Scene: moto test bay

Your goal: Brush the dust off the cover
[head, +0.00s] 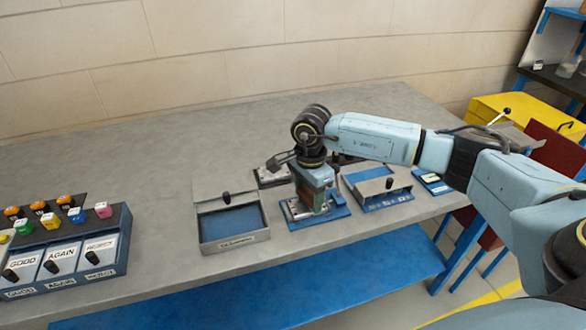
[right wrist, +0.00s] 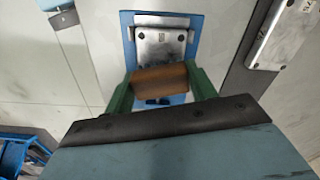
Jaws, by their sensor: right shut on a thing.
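My right gripper (head: 314,198) reaches down over the cover, a silver metal plate (head: 290,209) lying on a blue base. In the right wrist view its green fingers (right wrist: 162,88) are shut on a brown block, which looks like the brush (right wrist: 160,78). The brush is over the near end of the plate (right wrist: 165,44); its underside is hidden, so I cannot tell whether it touches. The plate has dark screws at its corners and grey smudges on its face. My left gripper is not in view.
A grey tray with a blue inside (head: 230,238) stands left of the cover. A grey and blue box with a black knob (head: 378,190) is close on the right. A button panel (head: 75,255) with bins marked GOOD, AGAIN and REJECT is at the far left. The back left of the table is clear.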

